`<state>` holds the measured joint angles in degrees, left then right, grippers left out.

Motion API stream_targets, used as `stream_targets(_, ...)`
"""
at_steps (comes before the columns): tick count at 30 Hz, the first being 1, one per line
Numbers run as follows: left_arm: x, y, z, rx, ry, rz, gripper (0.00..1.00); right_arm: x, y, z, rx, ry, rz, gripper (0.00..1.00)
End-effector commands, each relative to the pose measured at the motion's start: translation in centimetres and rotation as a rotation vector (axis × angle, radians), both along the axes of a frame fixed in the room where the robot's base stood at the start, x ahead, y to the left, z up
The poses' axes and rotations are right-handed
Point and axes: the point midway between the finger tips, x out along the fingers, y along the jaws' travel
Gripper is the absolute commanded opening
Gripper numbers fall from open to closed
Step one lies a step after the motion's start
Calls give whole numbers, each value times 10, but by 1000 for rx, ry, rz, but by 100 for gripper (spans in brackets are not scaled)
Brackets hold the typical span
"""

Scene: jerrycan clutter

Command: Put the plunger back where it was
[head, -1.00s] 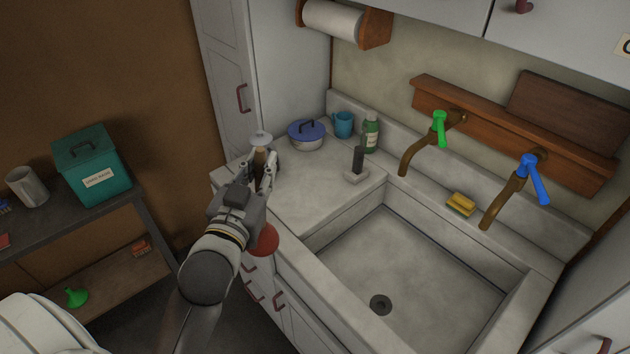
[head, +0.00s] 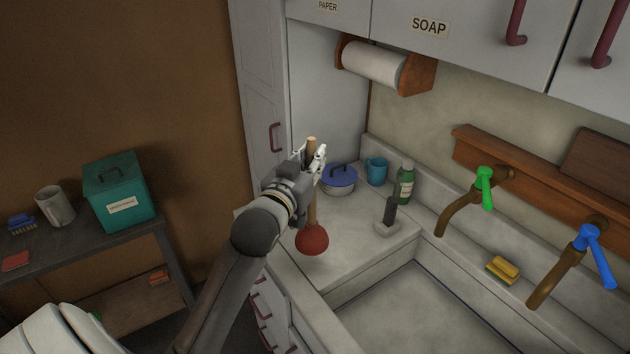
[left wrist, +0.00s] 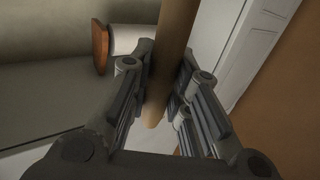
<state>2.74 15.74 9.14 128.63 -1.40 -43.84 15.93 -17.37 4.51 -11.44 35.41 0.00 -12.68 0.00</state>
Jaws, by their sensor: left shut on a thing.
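The plunger has a red rubber cup (head: 312,241) and a wooden handle (head: 311,211). My left gripper (head: 318,165) is shut around the upper part of the handle, whose top end sticks out above the fingers. The plunger hangs nearly upright, cup down, in front of the left part of the counter (head: 358,252); I cannot tell whether the cup touches it. In the left wrist view the handle (left wrist: 174,45) runs between the fingers (left wrist: 165,85). My right gripper is not in view.
On the counter stand a blue-lidded pot (head: 339,181), a blue mug (head: 376,171), a green bottle (head: 404,186) and a dark-handled tool (head: 389,214). The sink (head: 415,310) lies right. A side table (head: 150,234) with a teal box (head: 118,190) stands left.

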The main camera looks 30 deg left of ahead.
Motion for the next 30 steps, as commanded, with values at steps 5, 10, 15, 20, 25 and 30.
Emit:
stream_targets(5, 26, 14, -30, -2, 3, 0, 0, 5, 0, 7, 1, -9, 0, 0)
stream_targets(10, 41, 21, -49, -1, -1, -1, 0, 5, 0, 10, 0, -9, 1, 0)
stream_targets(15, 47, 24, -58, 0, -2, -1, 0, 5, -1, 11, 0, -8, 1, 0)
stream_targets(20, 50, 26, -81, -2, 1, -1, 0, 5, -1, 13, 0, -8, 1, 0)
stream_targets(25, 50, 26, -92, 0, -3, -1, 0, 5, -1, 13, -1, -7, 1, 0)
stream_targets(30, 50, 26, -92, 1, -4, -1, 0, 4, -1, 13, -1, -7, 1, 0)
